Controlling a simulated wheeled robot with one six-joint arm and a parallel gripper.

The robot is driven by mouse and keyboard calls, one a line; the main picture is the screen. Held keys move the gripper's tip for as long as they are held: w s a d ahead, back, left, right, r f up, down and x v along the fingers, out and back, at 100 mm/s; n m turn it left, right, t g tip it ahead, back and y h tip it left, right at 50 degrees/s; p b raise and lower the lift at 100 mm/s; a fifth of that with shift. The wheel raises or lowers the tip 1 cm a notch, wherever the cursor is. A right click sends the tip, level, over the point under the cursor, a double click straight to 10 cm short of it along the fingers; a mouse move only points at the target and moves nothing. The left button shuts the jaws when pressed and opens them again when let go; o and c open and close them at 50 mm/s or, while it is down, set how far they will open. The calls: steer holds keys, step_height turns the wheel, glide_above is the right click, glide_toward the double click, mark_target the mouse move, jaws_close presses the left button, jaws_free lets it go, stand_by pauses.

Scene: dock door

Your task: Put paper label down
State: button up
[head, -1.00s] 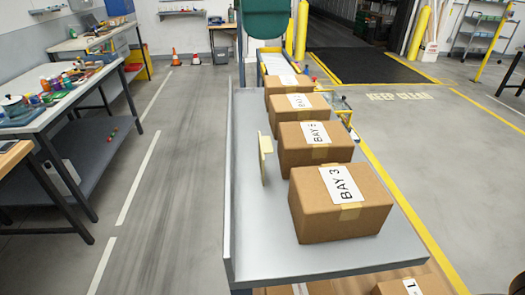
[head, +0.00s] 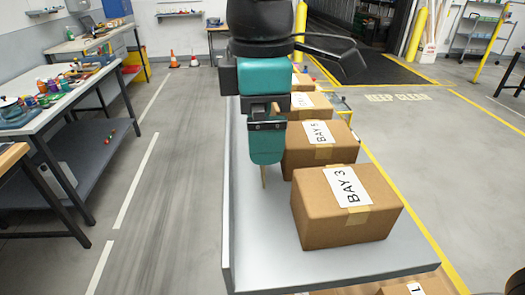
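A thin cream piece (head: 264,176), perhaps the paper label, shows as a narrow upright strip just below my gripper, over the grey bench top. Most of it is hidden behind the gripper. My gripper (head: 265,158) points down at the left part of the bench, left of the boxes. Its fingers overlap in this view, so I cannot tell whether they are open or closed on the piece. A carton marked BAY 3 (head: 318,212) stands at the near end of the bench, and a carton marked BAY 5 (head: 338,144) stands behind it.
More cartons (head: 318,105) stand farther back in the row, partly hidden by my arm. The grey bench (head: 262,262) has bare surface at its near left. A workbench with jars and tools (head: 78,95) stands at the left. More cartons sit below the bench's near edge.

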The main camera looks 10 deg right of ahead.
steer(key=shift+s+f+p, duration=0.2)
steer(key=shift+f+p, duration=0.65)
steer(key=shift+f, duration=1.75)
steer(key=shift+c, duration=0.2)
steer(key=c, duration=0.9)
steer(key=shift+c, duration=0.2)
